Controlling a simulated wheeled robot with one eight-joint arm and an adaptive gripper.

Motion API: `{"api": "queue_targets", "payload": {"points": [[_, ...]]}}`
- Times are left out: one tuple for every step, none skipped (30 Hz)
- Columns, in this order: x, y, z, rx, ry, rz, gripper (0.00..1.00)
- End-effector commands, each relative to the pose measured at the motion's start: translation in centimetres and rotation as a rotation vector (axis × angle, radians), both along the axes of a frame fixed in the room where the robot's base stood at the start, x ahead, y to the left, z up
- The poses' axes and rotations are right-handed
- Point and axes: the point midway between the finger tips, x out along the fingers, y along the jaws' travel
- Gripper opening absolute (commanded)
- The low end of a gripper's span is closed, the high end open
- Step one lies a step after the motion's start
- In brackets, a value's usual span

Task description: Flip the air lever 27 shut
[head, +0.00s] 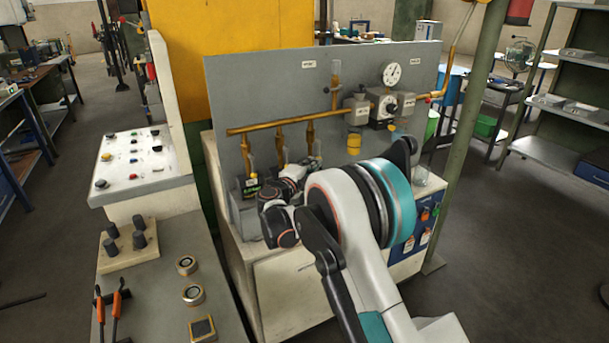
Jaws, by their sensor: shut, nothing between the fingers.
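A grey upright panel (225,95) carries a brass air pipe (260,128) with several branches dropping down to its lower edge. The lower ends of these branches, at the left and middle of the panel, are small and partly behind my arm. I cannot read a number 27 or make out which lever bears it. My gripper (250,187) shows as a small dark shape at the end of my wrist, low in front of the panel's left part. It is shut and empty. Its fingertips are hard to make out, and I cannot tell whether they touch a lever.
A gauge (391,74) and grey regulator blocks (357,110) sit on the panel's right side. A white control console (140,160) stands at left. A bench (165,275) with knobs and pliers is in front.

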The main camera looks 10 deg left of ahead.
Motion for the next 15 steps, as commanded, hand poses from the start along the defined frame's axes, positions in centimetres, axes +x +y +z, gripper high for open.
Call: {"api": "queue_targets", "payload": {"points": [[0.8, -0.5, -0.2, 0.0, 0.0, -0.002, 0.0], [1.3, -0.6, -0.2, 0.0, 0.0, -0.001, 0.0], [1.8, -0.8, -0.2, 0.0, 0.0, 0.0, 0.0], [2.1, -0.9, -0.2, 0.0, 0.0, 0.0, 0.0], [2.5, -1.1, -0.2, 0.0, 0.0, -0.001, 0.0], [2.8, -1.2, -0.1, 0.0, 0.0, -0.001, 0.0], [3.1, -1.3, -0.1, 0.0, 0.0, -0.001, 0.0], [3.3, -1.4, -0.1, 0.0, 0.0, 0.0, 0.0], [3.5, -1.5, -0.1, 0.0, 0.0, 0.0, 0.0], [3.6, -1.5, -0.1, 0.0, 0.0, 0.001, 0.0], [3.7, -1.5, 0.0, 0.0, 0.0, 0.001, 0.0], [3.8, -1.5, 0.0, 0.0, 0.0, 0.001, 0.0], [3.8, -1.5, 0.0, 0.0, 0.0, 0.002, 0.0], [3.9, -1.5, 0.0, 0.0, 0.0, 0.002, 0.0], [3.9, -1.5, 0.0, 0.0, 0.0, 0.002, 0.0]]}}
